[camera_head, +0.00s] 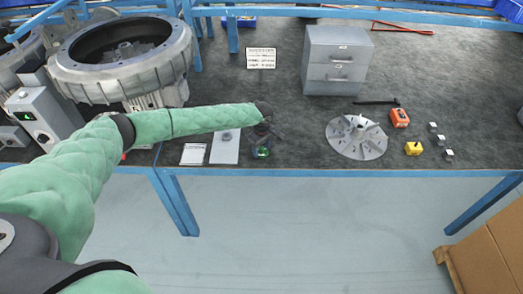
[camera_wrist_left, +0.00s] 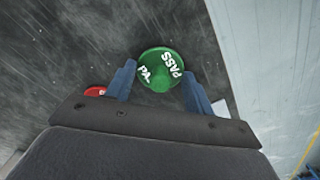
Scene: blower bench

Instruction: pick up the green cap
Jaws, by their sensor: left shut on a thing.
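The gripper hides part of the cap there. I cannot tell whether the cap touches the bench top. My right gripper is not in view.
A red thing (camera_wrist_left: 95,91) is partly hidden beside the left finger. A white plate (camera_head: 225,147) lies left of the gripper. A grey drawer cabinet (camera_head: 336,61) stands behind.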

